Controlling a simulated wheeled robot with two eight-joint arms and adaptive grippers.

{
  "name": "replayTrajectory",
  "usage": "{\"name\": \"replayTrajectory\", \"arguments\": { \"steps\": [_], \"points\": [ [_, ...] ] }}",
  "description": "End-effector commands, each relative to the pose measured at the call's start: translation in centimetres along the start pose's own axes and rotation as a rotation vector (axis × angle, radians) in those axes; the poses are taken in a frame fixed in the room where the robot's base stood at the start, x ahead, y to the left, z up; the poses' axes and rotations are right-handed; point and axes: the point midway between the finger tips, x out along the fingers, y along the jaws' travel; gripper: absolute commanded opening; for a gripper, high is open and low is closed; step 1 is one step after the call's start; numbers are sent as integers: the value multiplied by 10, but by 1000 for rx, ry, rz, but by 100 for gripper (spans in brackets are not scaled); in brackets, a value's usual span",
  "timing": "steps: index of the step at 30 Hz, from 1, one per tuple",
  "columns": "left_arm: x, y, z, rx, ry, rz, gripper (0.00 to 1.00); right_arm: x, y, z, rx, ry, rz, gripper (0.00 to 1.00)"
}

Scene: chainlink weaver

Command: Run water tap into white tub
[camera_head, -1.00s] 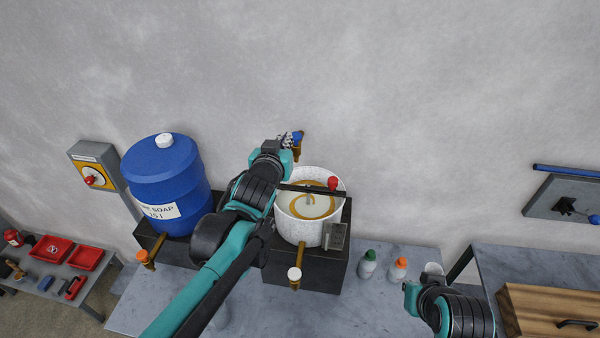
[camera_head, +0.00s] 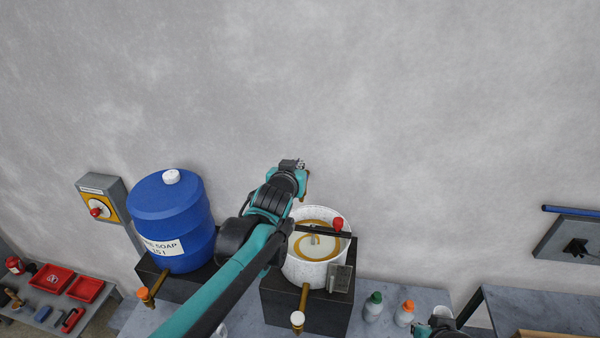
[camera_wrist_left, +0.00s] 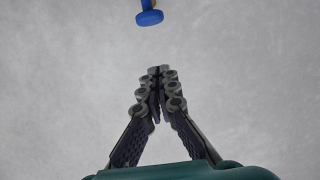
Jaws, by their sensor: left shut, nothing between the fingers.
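The white speckled tub (camera_head: 305,274) stands on a dark block, with an ochre ring and pale contents inside. The water tap is on the wall behind it. A bit of its brass pipe (camera_head: 307,186) shows beside my left gripper (camera_head: 297,163), which hides the rest in the head view. In the left wrist view its blue handle (camera_wrist_left: 150,17) is at the top, ahead of and apart from my fingertips (camera_wrist_left: 158,72). My left gripper is shut and empty. Only part of my right arm shows at the bottom edge; its fingers are out of sight.
A blue soap barrel (camera_head: 170,225) stands left of the tub, close to my left arm. A red knob (camera_head: 337,224) on a dark bar lies over the tub. A brass spigot (camera_head: 298,318) projects from its front. Two small bottles (camera_head: 373,305) (camera_head: 405,312) stand at right.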

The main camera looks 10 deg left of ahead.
Motion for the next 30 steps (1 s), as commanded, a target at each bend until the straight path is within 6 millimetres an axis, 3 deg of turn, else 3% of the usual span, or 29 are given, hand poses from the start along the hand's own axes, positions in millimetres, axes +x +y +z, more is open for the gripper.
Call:
{"name": "replayTrajectory", "arguments": {
  "steps": [6, 9, 15, 30],
  "points": [
    [41, 0, 0, 0, 0, 0, 0, -4, 0, -3, 0, 0, 0, 0],
    [42, 0, 19, 0, 0, 0, 0, -5, 0, -4, 0, 0, 0, 0],
    [46, 0, 36, 0, 0, 0, 0, -6, 0, -4, 0, 0, 0, 0],
    [49, 0, 46, 0, 0, 0, 0, 0, 0, 0, 0, 0, 0, 0]
  ]
}}
